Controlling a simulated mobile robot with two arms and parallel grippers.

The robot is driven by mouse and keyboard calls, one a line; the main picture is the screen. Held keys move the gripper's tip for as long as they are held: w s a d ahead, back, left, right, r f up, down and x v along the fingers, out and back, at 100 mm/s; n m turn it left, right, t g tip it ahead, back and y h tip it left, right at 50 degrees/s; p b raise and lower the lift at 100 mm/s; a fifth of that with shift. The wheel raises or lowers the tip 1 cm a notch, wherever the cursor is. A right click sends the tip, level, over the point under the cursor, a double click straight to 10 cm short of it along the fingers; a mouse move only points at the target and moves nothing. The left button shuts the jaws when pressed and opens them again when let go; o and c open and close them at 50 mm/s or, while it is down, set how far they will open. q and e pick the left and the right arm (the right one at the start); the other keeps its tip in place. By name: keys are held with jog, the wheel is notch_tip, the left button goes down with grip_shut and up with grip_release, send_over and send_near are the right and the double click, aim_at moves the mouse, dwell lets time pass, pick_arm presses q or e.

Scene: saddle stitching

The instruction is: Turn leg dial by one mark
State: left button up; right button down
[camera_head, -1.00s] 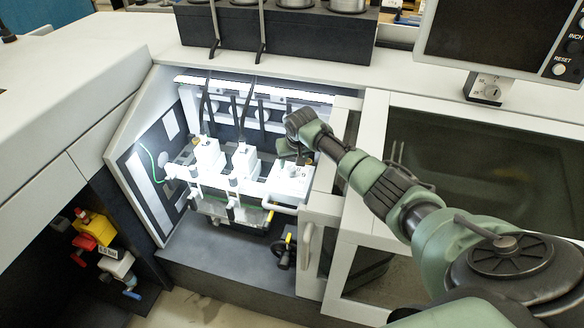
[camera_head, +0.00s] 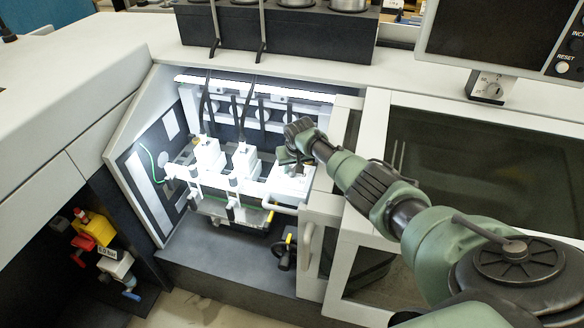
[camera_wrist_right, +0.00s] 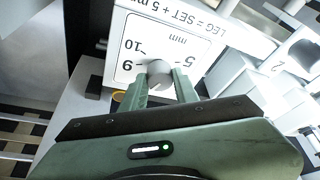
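The leg dial (camera_wrist_right: 158,72) is a small round grey knob on a white plate (camera_wrist_right: 124,62) printed with numbers, "mm" and "LEG = SET + 5 mm", upside down in the right wrist view. My right gripper (camera_wrist_right: 161,84) has its two green fingers on either side of the knob, closed to about its width, and looks shut on it. The knob's pointer and the marks under the fingers are hidden. In the head view my right gripper (camera_head: 290,155) reaches into the lit bay, where the dial is too small to make out. My left gripper is out of view.
White stitching heads (camera_head: 245,160) stand to the left of my right gripper in the bay. The open door frame (camera_head: 310,240) and a black handwheel (camera_head: 284,252) are below it. A control screen (camera_head: 490,35) is at the upper right.

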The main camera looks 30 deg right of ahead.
dwell(0.3)
jog(key=shift+w+a+m+h, duration=0.15)
jog(key=shift+m+h, duration=0.25)
jog(key=shift+m, duration=0.7)
jog(key=shift+m+g+h, duration=0.3)
jog(key=shift+m+g, duration=0.1)
jog(key=shift+m, duration=0.4)
jog(key=shift+f+m+g+h+b, duration=0.15)
jog(key=shift+m+g+h+b, duration=0.2)
jog(key=shift+m+b, duration=0.7)
jog(key=shift+m+g+h+b, duration=0.25)
jog(key=shift+m+b, duration=0.65)
jog(key=shift+m, duration=0.55)
jog(key=shift+r, duration=0.2)
jog(key=c, duration=1.1)
grip_release()
